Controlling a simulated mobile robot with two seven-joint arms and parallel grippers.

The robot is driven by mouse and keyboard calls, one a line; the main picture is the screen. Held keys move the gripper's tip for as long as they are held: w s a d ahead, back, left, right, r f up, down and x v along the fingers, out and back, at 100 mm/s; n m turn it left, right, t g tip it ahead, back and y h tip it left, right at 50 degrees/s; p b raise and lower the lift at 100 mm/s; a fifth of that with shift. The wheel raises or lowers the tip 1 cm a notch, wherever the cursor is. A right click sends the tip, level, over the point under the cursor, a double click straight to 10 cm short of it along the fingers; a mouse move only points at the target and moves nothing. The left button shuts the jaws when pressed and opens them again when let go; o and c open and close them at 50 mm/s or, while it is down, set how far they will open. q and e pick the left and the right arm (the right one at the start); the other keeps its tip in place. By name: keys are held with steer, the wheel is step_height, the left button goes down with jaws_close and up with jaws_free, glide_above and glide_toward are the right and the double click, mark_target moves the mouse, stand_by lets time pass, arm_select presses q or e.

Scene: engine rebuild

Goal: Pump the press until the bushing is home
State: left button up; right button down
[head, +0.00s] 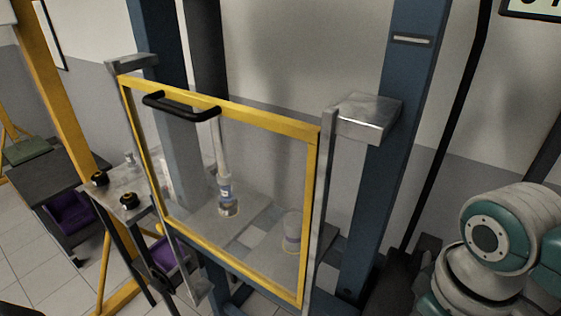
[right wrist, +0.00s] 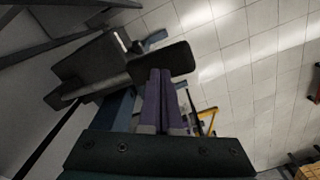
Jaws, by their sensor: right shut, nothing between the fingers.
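The press has blue columns (head: 395,120) and a yellow-framed clear guard (head: 215,105) with a black bar handle (head: 180,106). The guard stands across the front of the press. Behind it, a pale ram with a small labelled cylinder (head: 228,197) stands over the bed, and another small cylinder (head: 291,232) stands to the right. I cannot tell how deep the bushing sits. My right gripper (right wrist: 162,72) is shut and empty, its purple fingers reaching a dark grip-like bar end (right wrist: 178,63); contact is unclear. My left gripper is out of view.
A side table (head: 125,200) left of the press holds black-and-gold knobs (head: 128,201). A purple bin (head: 70,208) sits under a dark bench (head: 50,172). Dark equipment (head: 400,270) stands at the right column's foot. Tiled floor (right wrist: 235,60) lies open in the right wrist view.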

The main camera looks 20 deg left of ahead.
step_height(320, 180, down, 16)
steer(key=f+b, duration=0.1)
steer(key=b, duration=1.4)
step_height(320, 180, up, 17)
steer(key=p, duration=1.7)
steer(key=shift+r, duration=0.1)
steer(key=shift+f, duration=0.2)
step_height(320, 180, down, 16)
steer(key=b, duration=1.6)
step_height(320, 180, up, 16)
steer(key=p, duration=1.7)
steer(key=shift+r, duration=0.25)
steer(key=shift+f, duration=0.2)
steer(key=shift+f+b, duration=0.1)
steer(key=shift+b, duration=0.25)
